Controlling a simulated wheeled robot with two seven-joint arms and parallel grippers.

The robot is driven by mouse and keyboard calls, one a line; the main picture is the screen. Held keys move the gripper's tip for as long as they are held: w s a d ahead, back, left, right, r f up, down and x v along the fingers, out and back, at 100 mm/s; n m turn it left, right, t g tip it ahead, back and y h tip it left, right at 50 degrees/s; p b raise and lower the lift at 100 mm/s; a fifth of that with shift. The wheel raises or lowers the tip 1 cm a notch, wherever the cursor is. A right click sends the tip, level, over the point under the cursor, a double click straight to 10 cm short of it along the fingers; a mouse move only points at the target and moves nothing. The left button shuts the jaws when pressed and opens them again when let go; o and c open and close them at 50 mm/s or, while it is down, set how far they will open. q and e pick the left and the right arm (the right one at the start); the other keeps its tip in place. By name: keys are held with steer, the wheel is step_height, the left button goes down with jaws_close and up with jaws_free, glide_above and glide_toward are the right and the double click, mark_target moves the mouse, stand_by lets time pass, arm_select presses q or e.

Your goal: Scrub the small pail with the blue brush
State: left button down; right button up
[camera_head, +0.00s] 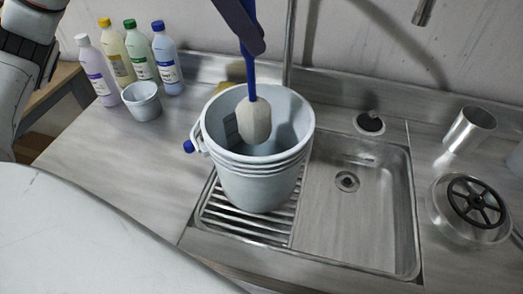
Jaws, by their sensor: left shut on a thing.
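A blue brush (249,72) with a pale, rounded head hangs head-down at the top centre. Its head (254,121) is in the mouth of a large white bucket (262,185); I cannot tell whether it touches the inner wall. My left gripper (243,25), dark and partly cut off by the top edge, is shut on the brush handle above the bucket. The bucket stands upright on the slatted drain rack, its blue handle grip at its left. A small white pail (142,102) stands upright on the counter at the left, apart from the brush. My right gripper is not in view.
Several bottles with coloured caps (139,55) stand behind the small pail. The sink basin (360,220) right of the bucket is empty. A metal cup (468,130) and a round lid with a black handwheel (474,205) are at the right. The left counter's front is clear.

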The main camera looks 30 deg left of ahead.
arm_select(q)
steer(key=shift+r, duration=3.7)
steer(key=shift+r, duration=2)
